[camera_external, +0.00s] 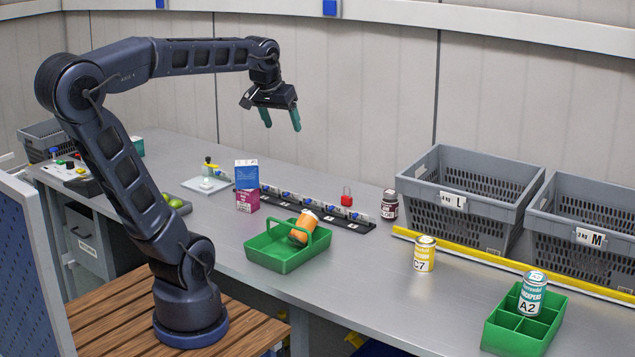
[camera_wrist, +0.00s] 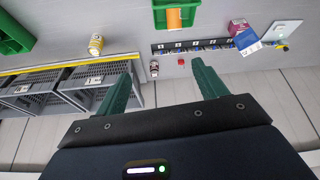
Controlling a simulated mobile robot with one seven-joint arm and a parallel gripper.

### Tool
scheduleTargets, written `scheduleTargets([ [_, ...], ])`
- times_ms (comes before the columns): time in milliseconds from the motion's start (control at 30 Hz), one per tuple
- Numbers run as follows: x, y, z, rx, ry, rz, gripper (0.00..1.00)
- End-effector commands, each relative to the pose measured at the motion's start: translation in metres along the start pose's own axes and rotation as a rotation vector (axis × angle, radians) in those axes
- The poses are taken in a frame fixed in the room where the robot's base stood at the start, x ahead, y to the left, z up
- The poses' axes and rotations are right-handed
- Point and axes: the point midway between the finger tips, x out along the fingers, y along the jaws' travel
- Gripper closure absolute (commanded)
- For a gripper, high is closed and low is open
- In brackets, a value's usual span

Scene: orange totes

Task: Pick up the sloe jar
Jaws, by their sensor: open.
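A small dark jar (camera_external: 389,205) with a pale label stands upright on the bench, left of the grey crate marked L; its label is too small to read, but it looks like the sloe jar. It also shows in the wrist view as a small dark jar (camera_wrist: 154,68), between my fingers in the picture but well beyond them. My gripper (camera_external: 281,122) is open and empty, high above the back of the bench, left of the jar. Its two green fingers (camera_wrist: 163,75) stand apart in the wrist view.
Grey crates L (camera_external: 408,185) and M (camera_external: 540,220) stand right of the jar behind a yellow strip. A red padlock (camera_external: 347,198) and a black rail (camera_external: 310,209) lie left. A yellow can (camera_external: 425,254) stands in front; a green basket (camera_external: 262,256) holds an orange item.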

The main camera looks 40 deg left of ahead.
Motion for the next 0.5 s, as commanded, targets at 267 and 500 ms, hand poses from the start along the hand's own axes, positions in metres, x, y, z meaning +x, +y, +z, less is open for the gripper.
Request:
scheduleTargets([
  [267, 0.065, 0.052, -0.058, -0.133, 0.007, 0.023, 0.29],
  [500, 0.124, 0.097, -0.099, -0.266, 0.003, 0.087, 0.29],
])
